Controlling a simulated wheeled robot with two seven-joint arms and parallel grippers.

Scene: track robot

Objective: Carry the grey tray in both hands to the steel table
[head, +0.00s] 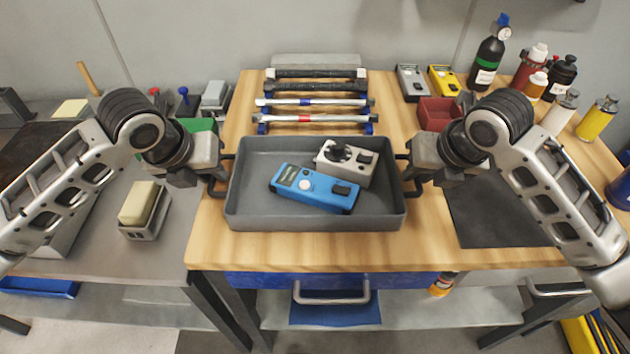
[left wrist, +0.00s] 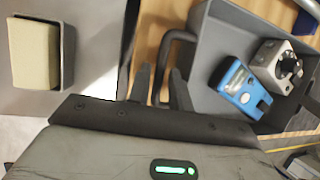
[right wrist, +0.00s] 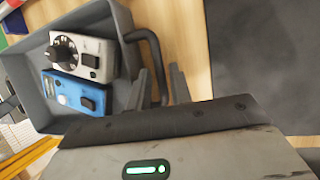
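The grey tray (head: 315,222) rests on the wooden workbench (head: 420,235) in the head view. It holds a blue meter (head: 312,188) and a light grey meter with a dial (head: 345,162). My left gripper (head: 212,180) is at the tray's left handle; in the left wrist view its fingers (left wrist: 160,88) stand apart, with the handle (left wrist: 165,48) between them. My right gripper (head: 410,178) is at the right handle; in the right wrist view its fingers (right wrist: 158,88) stand apart either side of that handle (right wrist: 152,45). A grey, steel-looking table (head: 105,250) stands to the left.
A sponge-like block in a holder (head: 143,205) sits on the grey table, with small tools behind it. Bottles (head: 490,60), a red bin (head: 438,112) and a dark mat (head: 500,215) are on the right.

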